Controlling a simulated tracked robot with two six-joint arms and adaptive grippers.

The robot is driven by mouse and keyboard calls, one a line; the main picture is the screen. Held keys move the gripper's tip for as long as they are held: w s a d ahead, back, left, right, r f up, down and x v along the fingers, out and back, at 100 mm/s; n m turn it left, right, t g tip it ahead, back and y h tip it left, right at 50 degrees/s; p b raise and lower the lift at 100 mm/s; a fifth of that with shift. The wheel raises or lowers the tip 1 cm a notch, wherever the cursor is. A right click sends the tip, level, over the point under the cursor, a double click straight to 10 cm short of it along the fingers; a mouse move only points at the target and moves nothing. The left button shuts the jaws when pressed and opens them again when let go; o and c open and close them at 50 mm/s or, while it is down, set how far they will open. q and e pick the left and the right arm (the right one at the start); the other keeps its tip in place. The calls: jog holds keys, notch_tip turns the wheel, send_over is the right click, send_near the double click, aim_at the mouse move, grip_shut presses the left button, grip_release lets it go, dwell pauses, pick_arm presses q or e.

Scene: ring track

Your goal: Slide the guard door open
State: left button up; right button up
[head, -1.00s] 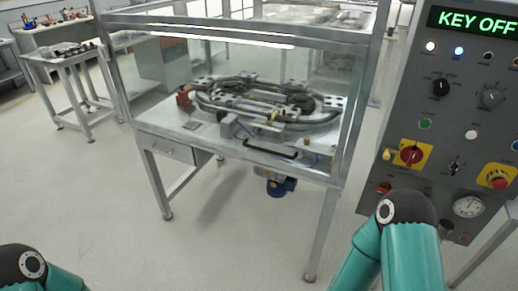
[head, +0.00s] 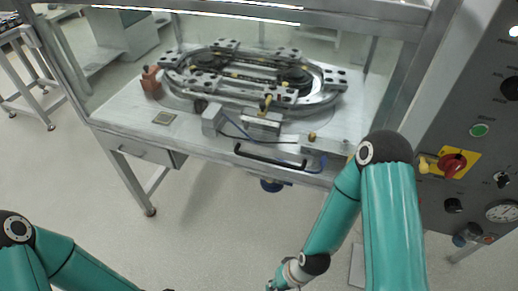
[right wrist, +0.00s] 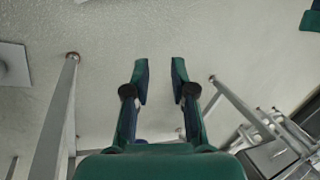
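The clear guard door (head: 345,125) fronts the metal enclosure around the ring track (head: 250,78). Its black bar handle (head: 270,157) runs along the lower front edge. The door looks shut, though its clear pane is hard to make out. My right arm reaches down in front of the enclosure, its wrist at the bottom edge of the head view, below the handle. My right gripper (right wrist: 161,72) shows in the right wrist view with its two fingers apart and nothing between them, over the floor. My left arm is at the lower left; its gripper is out of frame.
A control panel (head: 480,185) with a red knob (head: 453,165) stands close at the right, beside my right arm. A drawer (head: 145,152) hangs under the enclosure's left side. The floor (head: 215,225) in front is clear. Enclosure legs show in the right wrist view.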

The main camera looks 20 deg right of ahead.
jog(key=shift+w+d, duration=0.1)
jog(key=shift+w, duration=0.1)
jog(key=shift+w, duration=0.1)
